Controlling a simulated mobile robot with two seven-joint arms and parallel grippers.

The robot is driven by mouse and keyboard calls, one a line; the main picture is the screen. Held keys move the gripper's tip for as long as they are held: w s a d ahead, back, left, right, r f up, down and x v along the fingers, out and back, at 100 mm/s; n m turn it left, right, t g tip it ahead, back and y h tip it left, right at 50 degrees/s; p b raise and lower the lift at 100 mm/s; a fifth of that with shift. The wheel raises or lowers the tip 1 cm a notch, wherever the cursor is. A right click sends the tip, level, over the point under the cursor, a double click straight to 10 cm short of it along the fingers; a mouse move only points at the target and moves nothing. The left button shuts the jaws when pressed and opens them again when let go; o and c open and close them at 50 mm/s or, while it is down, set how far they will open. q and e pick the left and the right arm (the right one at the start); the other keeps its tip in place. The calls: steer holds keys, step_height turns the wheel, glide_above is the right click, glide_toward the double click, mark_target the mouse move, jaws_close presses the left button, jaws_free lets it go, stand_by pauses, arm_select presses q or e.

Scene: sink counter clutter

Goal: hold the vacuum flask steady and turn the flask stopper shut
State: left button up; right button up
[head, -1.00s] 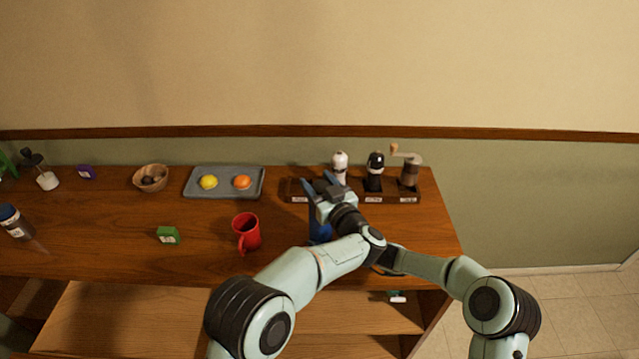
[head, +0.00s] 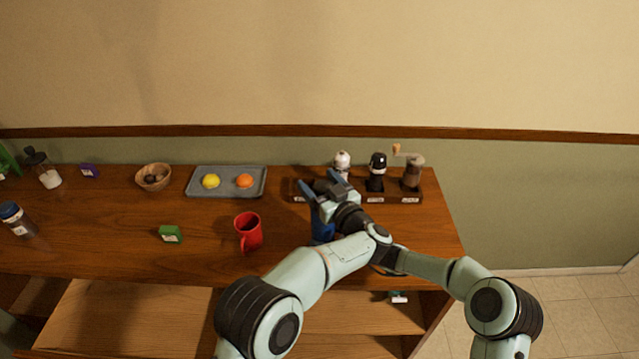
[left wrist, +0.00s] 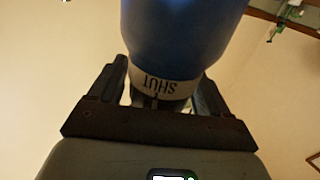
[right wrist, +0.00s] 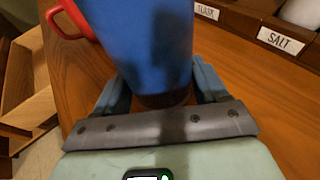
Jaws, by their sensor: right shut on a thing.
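The blue vacuum flask (head: 321,231) is mostly hidden behind my left arm in the head view. In the right wrist view my right gripper (right wrist: 162,92) is shut on the flask (right wrist: 140,40) near its dark base. The head view hides that gripper. In the left wrist view the flask (left wrist: 185,35) shows a pale collar reading SHUT, upside down here. The dark flask stopper (left wrist: 160,103) lies just past the collar. My left gripper (head: 322,188) has its fingers apart on either side of the stopper (left wrist: 160,88), with light gaps showing beside it.
A red mug (head: 248,232) stands left of the flask. Behind is a dark rack (head: 400,199) with a white shaker, a dark shaker and a grinder. A grey tray (head: 226,191) holds a lemon and an orange. A green box (head: 170,235) lies farther left.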

arm_select(q)
steer(key=shift+s+d, duration=0.1)
steer(key=v, duration=1.1)
steer(key=shift+s+d, duration=0.15)
steer(key=shift+s, duration=0.2)
arm_select(e)
steer(key=o, duration=0.8)
